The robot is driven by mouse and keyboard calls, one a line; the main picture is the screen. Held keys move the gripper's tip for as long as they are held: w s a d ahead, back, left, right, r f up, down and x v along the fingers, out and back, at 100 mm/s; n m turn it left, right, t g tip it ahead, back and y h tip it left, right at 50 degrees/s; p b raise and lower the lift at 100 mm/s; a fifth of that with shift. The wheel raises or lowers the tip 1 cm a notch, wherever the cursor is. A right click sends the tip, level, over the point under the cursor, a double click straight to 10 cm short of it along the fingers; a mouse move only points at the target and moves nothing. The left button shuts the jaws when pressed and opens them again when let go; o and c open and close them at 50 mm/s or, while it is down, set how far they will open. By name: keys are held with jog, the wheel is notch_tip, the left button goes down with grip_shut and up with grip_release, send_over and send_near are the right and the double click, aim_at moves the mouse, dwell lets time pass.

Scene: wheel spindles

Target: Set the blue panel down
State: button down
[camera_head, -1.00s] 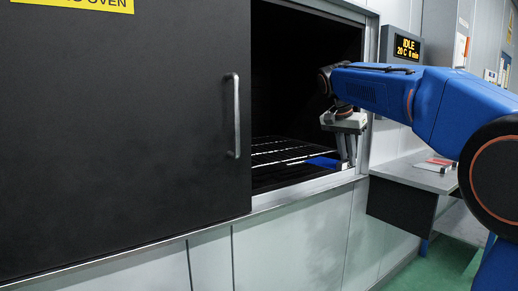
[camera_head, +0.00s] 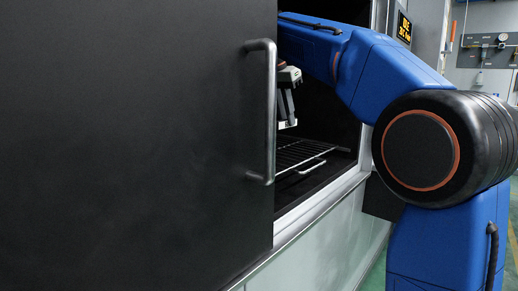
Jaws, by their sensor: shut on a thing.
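My gripper (camera_head: 287,118) is inside the dark oven opening, above the wire rack (camera_head: 300,152), with its fingers pointing down. It is partly behind the edge of the oven door and its handle. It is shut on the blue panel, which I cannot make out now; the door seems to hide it. A small pale patch shows at the fingertips.
The black sliding oven door (camera_head: 130,140) covers the left of the opening, with a metal handle (camera_head: 268,112) close to my gripper. A metal sill (camera_head: 315,205) runs along the front. My blue arm fills the opening's upper right.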

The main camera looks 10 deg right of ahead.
aim_at(280, 121)
notch_tip(280, 121, down, 9)
jog(key=shift+f, duration=0.2)
dwell(0.3)
jog(key=shift+f, duration=0.1)
jog(key=c, duration=1.7)
grip_release()
jog(key=v, duration=1.2)
jog(key=shift+d+r, duration=0.1)
jog(key=shift+r, duration=0.1)
